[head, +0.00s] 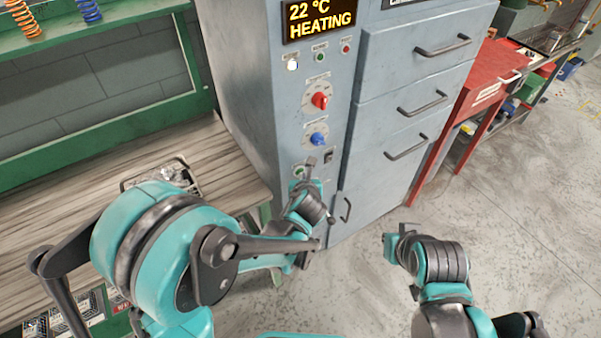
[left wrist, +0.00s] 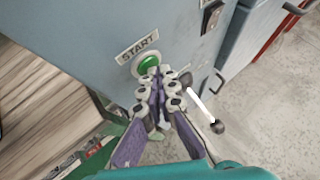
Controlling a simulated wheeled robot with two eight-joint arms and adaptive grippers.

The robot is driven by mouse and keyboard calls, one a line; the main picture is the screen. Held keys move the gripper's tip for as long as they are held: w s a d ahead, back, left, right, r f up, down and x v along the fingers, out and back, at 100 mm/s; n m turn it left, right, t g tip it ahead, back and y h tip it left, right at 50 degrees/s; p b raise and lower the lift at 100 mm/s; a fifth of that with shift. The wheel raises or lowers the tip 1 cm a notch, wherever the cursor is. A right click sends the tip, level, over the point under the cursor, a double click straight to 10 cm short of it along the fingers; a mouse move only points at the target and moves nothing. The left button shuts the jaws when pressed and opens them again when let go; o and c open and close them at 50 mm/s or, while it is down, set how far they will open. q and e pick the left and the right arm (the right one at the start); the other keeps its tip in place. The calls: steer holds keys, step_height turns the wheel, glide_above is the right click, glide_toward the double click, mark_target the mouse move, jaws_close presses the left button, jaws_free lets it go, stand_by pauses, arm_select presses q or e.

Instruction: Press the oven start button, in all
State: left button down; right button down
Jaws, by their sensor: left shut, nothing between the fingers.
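The oven (head: 240,70) is a tall grey cabinet with a control column and drawers. Its display (head: 318,17) reads "22 °C HEATING". The green start button (left wrist: 146,66) sits under a "START" label in the left wrist view; it also shows low on the control column in the head view (head: 299,171). My left gripper (left wrist: 158,74) is shut and empty, its fingertips at the button's lower right edge. I cannot tell whether they touch it. In the head view the left gripper (head: 307,168) is at the panel. My right gripper (head: 392,243) hangs over the floor, its fingers unclear.
A red knob (head: 320,100) and a blue knob (head: 318,139) are above the button. A wooden bench (head: 60,215) with a wire tray (head: 160,175) stands left. A red table (head: 490,80) is right; the floor in front is clear.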

stand_by(0.5)
arm_select(q)
steer(key=shift+s+d, duration=0.4)
steer(key=shift+s, duration=0.15)
steer(key=s+d, duration=0.1)
steer(key=s, duration=0.1)
steer(key=s+d, duration=0.2)
stand_by(0.5)
stand_by(0.5)
